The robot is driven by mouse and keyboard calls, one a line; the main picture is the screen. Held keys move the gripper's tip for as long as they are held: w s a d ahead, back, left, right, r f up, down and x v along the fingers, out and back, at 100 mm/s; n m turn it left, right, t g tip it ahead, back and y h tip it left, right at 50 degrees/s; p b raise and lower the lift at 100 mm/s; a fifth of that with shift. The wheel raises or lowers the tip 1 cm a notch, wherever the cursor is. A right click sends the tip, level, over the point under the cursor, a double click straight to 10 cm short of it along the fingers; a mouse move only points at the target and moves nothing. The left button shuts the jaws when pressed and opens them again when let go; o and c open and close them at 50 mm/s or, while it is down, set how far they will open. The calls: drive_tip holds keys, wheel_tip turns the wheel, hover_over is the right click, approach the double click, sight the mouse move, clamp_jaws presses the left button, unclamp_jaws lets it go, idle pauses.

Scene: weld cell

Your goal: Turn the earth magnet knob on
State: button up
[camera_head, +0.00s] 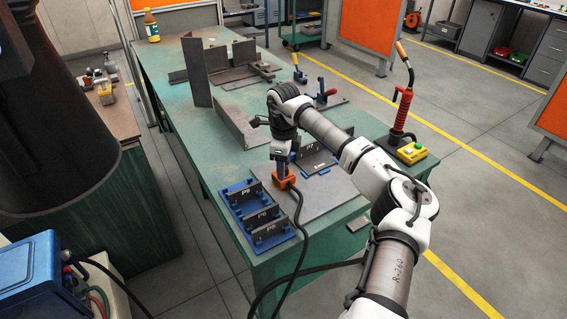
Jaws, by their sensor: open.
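The earth magnet (286,181) is an orange block with a black cable, sitting on the grey steel plate (318,197) on the green table. My arm reaches in from the lower right and bends down over it. My gripper (281,166) points down directly above the magnet, very close to its top. The knob is hidden or too small to make out behind the gripper, so I cannot tell its position or whether the fingers touch it. The fingers are small in the picture; my gripper is open.
A blue rack (229,192) with dark marked plates stands left of the magnet. A dark angled bracket (318,157) is to the right. The cable runs off the front.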

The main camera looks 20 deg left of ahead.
drive_tip(key=shift+c, duration=0.5)
drive_tip(key=c, duration=0.9)
drive_tip(key=shift+m, duration=0.3)
drive_tip(key=m+b, duration=0.1)
drive_tip(key=m, duration=0.2)
drive_tip(key=shift+m, duration=0.4)
drive_tip(key=m+b, duration=0.1)
drive_tip(key=m, duration=0.3)
drive_tip(key=m+b, duration=0.1)
drive_tip(key=m, duration=0.4)
drive_tip(key=shift+m+b, duration=0.75)
drive_tip(key=shift+m, duration=1.55)
